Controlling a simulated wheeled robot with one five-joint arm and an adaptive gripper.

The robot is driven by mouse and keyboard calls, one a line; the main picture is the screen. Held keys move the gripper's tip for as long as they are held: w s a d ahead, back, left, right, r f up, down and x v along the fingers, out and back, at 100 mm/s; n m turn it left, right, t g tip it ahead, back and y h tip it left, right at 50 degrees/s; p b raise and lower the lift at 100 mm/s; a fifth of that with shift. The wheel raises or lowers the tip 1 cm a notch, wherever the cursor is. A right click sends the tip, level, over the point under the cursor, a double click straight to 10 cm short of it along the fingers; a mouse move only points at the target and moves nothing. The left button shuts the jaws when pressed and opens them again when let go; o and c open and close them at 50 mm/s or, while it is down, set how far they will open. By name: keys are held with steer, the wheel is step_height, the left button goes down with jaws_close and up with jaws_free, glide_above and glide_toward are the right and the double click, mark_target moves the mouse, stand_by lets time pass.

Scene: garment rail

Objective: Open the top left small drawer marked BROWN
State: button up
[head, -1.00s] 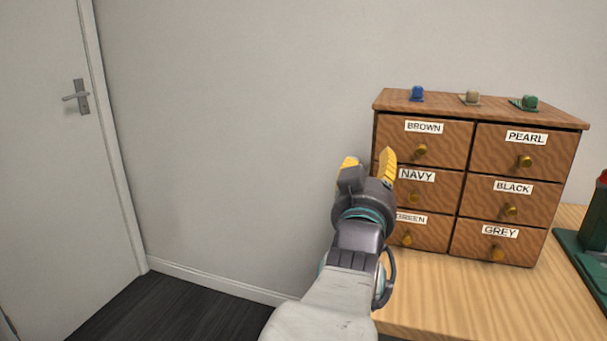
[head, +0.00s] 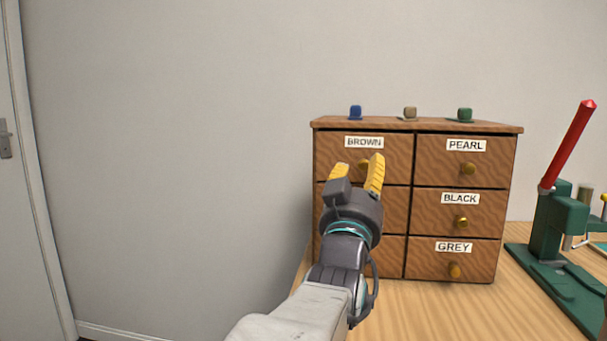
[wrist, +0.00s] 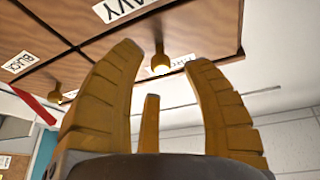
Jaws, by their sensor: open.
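The top left small drawer marked BROWN (head: 390,160) is flush with the wooden chest in the head view. Its brass knob (head: 363,164) shows between my yellow fingertips. My gripper (head: 358,165) is open and empty, reaching up in front of the chest's left column and hiding the NAVY and GREEN labels. In the wrist view my gripper (wrist: 158,62) has its fingers spread either side of a brass knob (wrist: 160,64), apparently the BROWN drawer's, with a partly hidden label beside it. I cannot tell how deep the knob sits between the fingers; no contact is visible.
The PEARL (head: 465,160), BLACK (head: 435,210) and GREY (head: 430,258) drawers are shut on the right. Small blue, beige and green items stand on the chest top. A green press with a red lever (head: 568,145) stands to the right. Left of the chest is bare wall.

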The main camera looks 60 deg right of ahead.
mark_target(364, 167)
steer(key=shift+x, duration=1.55)
jaws_close()
